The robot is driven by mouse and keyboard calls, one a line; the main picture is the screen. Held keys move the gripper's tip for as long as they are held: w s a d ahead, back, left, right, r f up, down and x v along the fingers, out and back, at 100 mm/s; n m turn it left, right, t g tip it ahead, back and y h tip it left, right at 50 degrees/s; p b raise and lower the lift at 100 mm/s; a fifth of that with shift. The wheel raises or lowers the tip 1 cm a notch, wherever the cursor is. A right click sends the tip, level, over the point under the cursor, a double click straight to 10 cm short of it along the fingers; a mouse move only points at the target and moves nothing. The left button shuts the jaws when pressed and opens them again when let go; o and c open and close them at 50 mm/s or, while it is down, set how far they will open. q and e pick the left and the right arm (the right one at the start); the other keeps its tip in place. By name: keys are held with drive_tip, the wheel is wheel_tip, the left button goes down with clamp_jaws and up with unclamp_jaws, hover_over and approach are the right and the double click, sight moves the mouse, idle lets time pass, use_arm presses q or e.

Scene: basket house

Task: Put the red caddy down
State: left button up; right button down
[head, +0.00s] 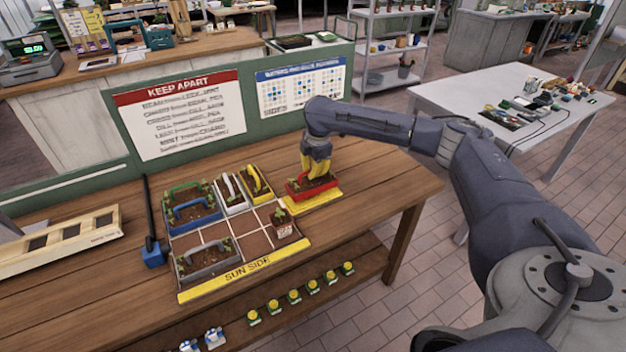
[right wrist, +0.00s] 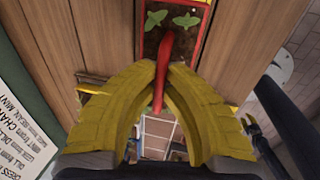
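The red caddy (head: 304,191), a small tray of dark soil with a tall handle, is at the right of the tray of beds. It is over or on a yellow mat (head: 318,203); I cannot tell whether it touches. My right gripper (head: 316,174) has its yellow fingers down at the caddy. In the right wrist view the fingers (right wrist: 162,72) close on the caddy's red handle (right wrist: 161,88) from both sides. Soil and green leaves show in the caddy (right wrist: 176,30) at the top of that view.
A divided tray (head: 225,287) marked SUN SIDE holds blue, green, grey, white and yellow caddies and a small potted plant (head: 284,222). Some compartments are bare. A wooden rack (head: 60,240) is at left, and a green sign board (head: 250,105) stands behind. Table right of the mat is clear.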

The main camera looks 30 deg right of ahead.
sight(313, 181)
drive_tip(key=shift+f, duration=1.8)
drive_tip(key=shift+f, duration=0.1)
drive_tip(key=c, duration=1.6)
unclamp_jaws()
drive_tip(key=shift+o, duration=0.2)
wheel_tip(313, 181, up, 12)
drive_tip(key=s, duration=0.2)
drive_tip(key=shift+s, duration=0.15)
